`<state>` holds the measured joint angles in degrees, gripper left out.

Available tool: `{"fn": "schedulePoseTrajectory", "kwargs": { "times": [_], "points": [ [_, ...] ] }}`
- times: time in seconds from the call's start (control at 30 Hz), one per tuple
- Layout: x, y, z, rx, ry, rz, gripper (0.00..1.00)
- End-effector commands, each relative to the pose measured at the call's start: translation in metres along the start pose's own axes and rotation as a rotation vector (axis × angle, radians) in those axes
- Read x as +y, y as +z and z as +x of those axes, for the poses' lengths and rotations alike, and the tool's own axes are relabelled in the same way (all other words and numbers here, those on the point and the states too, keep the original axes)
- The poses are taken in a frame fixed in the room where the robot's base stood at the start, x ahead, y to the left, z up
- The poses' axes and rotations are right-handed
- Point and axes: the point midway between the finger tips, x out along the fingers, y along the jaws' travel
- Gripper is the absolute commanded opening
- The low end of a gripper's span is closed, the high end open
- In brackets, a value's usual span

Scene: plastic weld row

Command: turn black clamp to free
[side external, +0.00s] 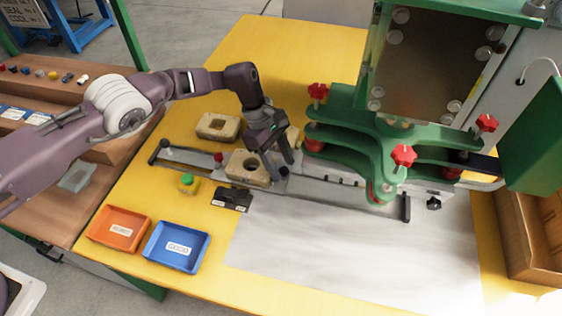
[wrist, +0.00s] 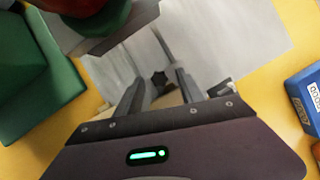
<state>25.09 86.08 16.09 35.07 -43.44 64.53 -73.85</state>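My gripper (side external: 281,169) is over the metal rail on the yellow table, fingers pointing down. In the wrist view my gripper (wrist: 158,80) has its two fingers apart, one on each side of a small black star-shaped knob (wrist: 158,76), which looks like the black clamp. A gap shows around the knob and I cannot see either finger touching it. In the side view the black knob (side external: 283,172) is a dark spot by the fingertips, partly hidden.
The green press (side external: 385,150) with red knobs stands close on the right. Another black knob (side external: 434,203) is at its right. A black labelled box (side external: 231,198), an orange tray (side external: 118,229) and a blue tray (side external: 176,247) are in front. The grey mat (side external: 350,250) is clear.

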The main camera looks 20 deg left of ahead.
Motion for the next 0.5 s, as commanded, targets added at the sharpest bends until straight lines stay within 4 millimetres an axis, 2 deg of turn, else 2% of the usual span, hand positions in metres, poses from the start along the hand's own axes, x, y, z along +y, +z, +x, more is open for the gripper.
{"fn": "schedulePoseTrajectory", "kwargs": {
  "times": [0.27, 0.5],
  "points": [
    [0.001, 0.001, -0.005, -0.001, 0.002, 0.000, 0.45],
    [0.001, 0.001, -0.052, -0.001, 0.003, 0.000, 0.45]
  ]
}}
